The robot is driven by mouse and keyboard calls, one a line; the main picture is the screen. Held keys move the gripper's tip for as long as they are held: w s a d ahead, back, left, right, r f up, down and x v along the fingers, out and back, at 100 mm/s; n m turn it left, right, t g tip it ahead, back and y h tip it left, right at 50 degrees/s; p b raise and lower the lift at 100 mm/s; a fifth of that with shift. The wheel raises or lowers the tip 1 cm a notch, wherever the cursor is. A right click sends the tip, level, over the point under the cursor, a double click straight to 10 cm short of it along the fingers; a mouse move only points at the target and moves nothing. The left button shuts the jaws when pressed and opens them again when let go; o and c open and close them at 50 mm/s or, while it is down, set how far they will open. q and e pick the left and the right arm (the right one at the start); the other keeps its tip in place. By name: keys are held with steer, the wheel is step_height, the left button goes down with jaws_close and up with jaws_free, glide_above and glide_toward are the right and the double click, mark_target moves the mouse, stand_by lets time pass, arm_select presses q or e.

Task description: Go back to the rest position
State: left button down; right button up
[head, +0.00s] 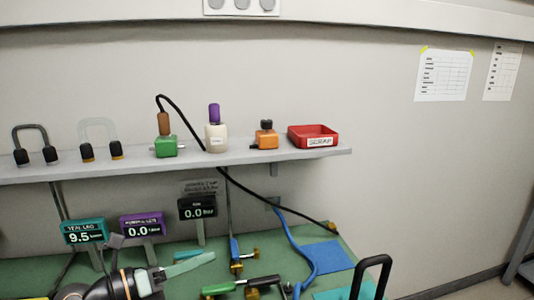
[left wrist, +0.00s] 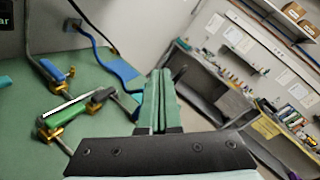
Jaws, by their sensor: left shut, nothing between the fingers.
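My left gripper (head: 208,258) comes in from the lower left of the head view, over the green bench. Its teal fingers are shut with nothing between them. In the left wrist view the two fingers (left wrist: 156,88) lie side by side, above the bench's right part. The fingers look apart from the valves and the displays. My right gripper is in neither view.
A shelf (head: 330,152) on the wall holds padlocks, a green block, a white bottle, an orange part and a red tray (head: 313,131). Below stand digital displays (head: 83,232), valves with green (head: 218,289) and blue handles, a blue hose and a blue mat (head: 328,256).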

arm_select(q)
steer(key=s+a+f+n+t+y, duration=0.2)
steer(key=s+a+f+n+y, duration=0.35)
steer(key=n, duration=1.05)
steer(key=s+a+f+n+t+y, duration=0.2)
steer(key=a+f+n+y, duration=0.65)
steer(key=n, duration=0.75)
steer(key=s+d+f+n+g, duration=0.3)
steer(key=s+f+g, duration=0.25)
steer(key=s, duration=0.45)
steer(key=s+d+f+n+g, duration=0.2)
steer(key=s+f+g, duration=0.35)
steer(key=s, duration=0.45)
steer(key=w+d+f+t+h, duration=0.1)
steer(key=w+d+f+t, duration=0.1)
steer(key=f, duration=0.4)
steer(key=w+d+f+t+h, duration=0.1)
steer(key=w+d+f+t, duration=0.1)
steer(key=f+t, duration=0.2)
step_height(320, 180, down, 2)
steer(key=shift+d+h, duration=0.3)
steer(key=shift+d, duration=0.1)
